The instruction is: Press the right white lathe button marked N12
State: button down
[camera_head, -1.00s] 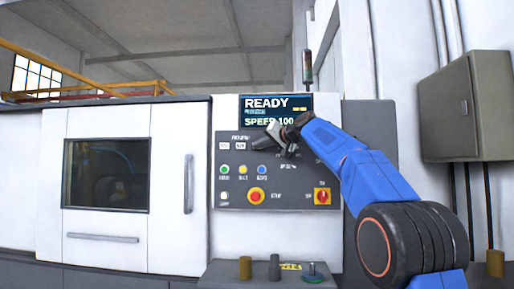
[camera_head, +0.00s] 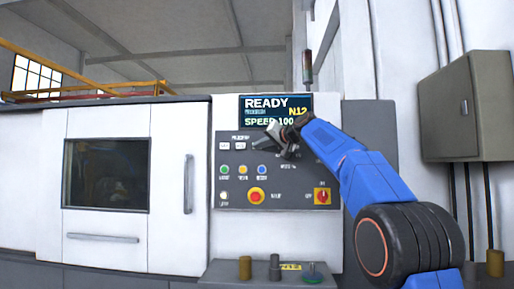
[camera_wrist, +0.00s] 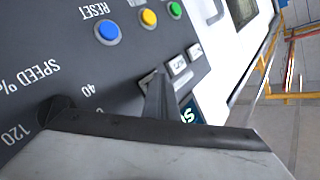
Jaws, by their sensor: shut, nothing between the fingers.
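The lathe's control panel (camera_head: 285,180) is on the machine front. Two white buttons (camera_head: 232,146) show in its upper left; they also show in the wrist view (camera_wrist: 186,57), upside down, with marks too small to read. My gripper (camera_head: 257,146) is shut and empty, its fingertips at the panel just right of these two. In the wrist view the closed fingers (camera_wrist: 160,97) cover the spot beside them, where a pale edge shows; a further white button there is mostly hidden. Contact cannot be told. The screen (camera_head: 276,109) reads READY, SPEED 100 and a yellow N12.
Green, yellow and blue buttons (camera_head: 243,170) sit in a row below. A red stop button (camera_head: 256,195) and a red switch (camera_head: 322,196) are lower. A speed dial's scale shows in the wrist view (camera_wrist: 50,100). A ledge with small parts (camera_head: 274,268) juts out below the panel.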

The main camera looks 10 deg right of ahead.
jog(key=shift+s+a, duration=0.25)
jog(key=shift+s, duration=0.5)
jog(key=shift+s, duration=0.1)
jog(key=s, duration=0.1)
jog(key=s+a, duration=0.1)
jog(key=s, duration=0.2)
jog(key=shift+s+a, duration=0.25)
jog(key=shift+s, duration=0.05)
dwell(0.9)
